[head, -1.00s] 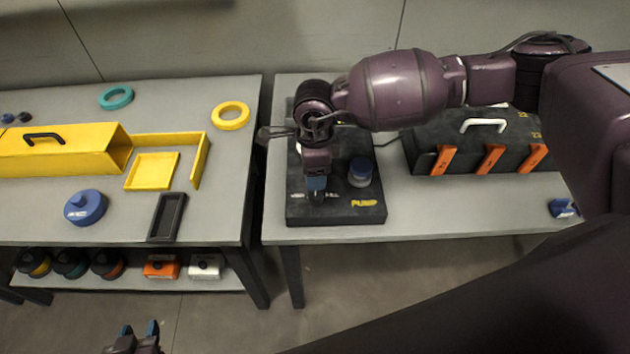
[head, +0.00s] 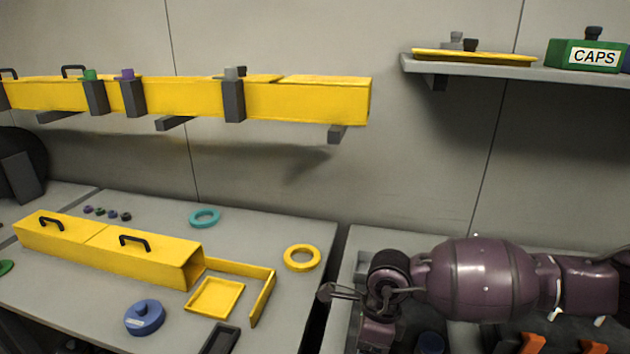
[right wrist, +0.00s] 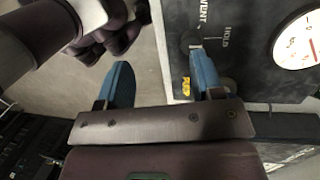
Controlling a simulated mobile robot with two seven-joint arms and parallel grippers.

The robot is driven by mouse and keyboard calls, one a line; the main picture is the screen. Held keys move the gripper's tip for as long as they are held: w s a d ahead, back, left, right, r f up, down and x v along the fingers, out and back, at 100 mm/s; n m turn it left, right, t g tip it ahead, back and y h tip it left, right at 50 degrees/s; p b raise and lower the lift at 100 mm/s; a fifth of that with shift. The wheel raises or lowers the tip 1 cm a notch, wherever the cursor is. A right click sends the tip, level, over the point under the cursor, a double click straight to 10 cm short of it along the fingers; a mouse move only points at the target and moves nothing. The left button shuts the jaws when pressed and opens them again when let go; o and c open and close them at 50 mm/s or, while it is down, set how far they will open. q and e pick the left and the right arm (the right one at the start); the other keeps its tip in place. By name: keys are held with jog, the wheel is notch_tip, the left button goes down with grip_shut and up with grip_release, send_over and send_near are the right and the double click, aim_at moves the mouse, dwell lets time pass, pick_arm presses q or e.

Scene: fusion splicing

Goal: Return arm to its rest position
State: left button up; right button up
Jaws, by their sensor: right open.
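My right arm (head: 480,278) reaches in from the right in the head view, over the right table. The black pump panel (right wrist: 245,45), lettered VENT and HOLD, lies by the right-hand finger. A small dark lever (right wrist: 196,40) is close to that fingertip; I cannot tell whether they touch. A white round gauge (right wrist: 300,42) shows at the upper right. My left gripper is not seen now.
A yellow channel (head: 310,102) runs along the wall above the left table. A shelf (head: 520,74) with a green CAPS box (head: 587,55) hangs at upper right. The left table holds a yellow trough (head: 105,250), a yellow ring (head: 302,257), a teal ring (head: 204,217) and a blue spool (head: 144,317).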

jog(key=s+a+r+m+g+y, duration=0.1)
jog(key=s+a+r+m+y, duration=0.1)
jog(key=s+a+m+y, duration=0.4)
jog(key=s+a+r+m+g+y, duration=0.1)
jog(key=s+a+r+m+y, duration=0.15)
jog(key=a+y, duration=0.5)
jog(key=w+d+m+t, duration=0.3)
jog(key=m+t, duration=0.5)
jog(key=m, duration=0.2)
jog(key=w+d+m+t, duration=0.2)
jog(key=d+m+t, duration=0.2)
jog(key=m+t, duration=0.5)
jog(key=s+d+f+m+h, duration=0.1)
jog(key=d+f+m+h, duration=0.3)
jog(key=d+m, duration=0.1)
jog(key=s+d+f+m+t+h, duration=0.1)
jog(key=d+f+m+h, duration=0.3)
jog(key=d+m, duration=0.1)
jog(key=s+d+f+m+h, duration=0.2)
jog(key=d+f+m+h, duration=0.2)
jog(key=m, duration=0.3)
jog(key=shift+d+f+t, duration=0.25)
jog(key=shift+d+t, duration=0.15)
jog(key=shift+d, duration=0.45)
jog(key=s+d+f+m+g+h, duration=0.3)
jog(key=s+d+f+m+g, duration=0.1)
jog(key=s+d+f, duration=0.3)
jog(key=shift+s+f+m, duration=0.15)
jog(key=shift+s+m, duration=0.6)
jog(key=shift+s, duration=0.1)
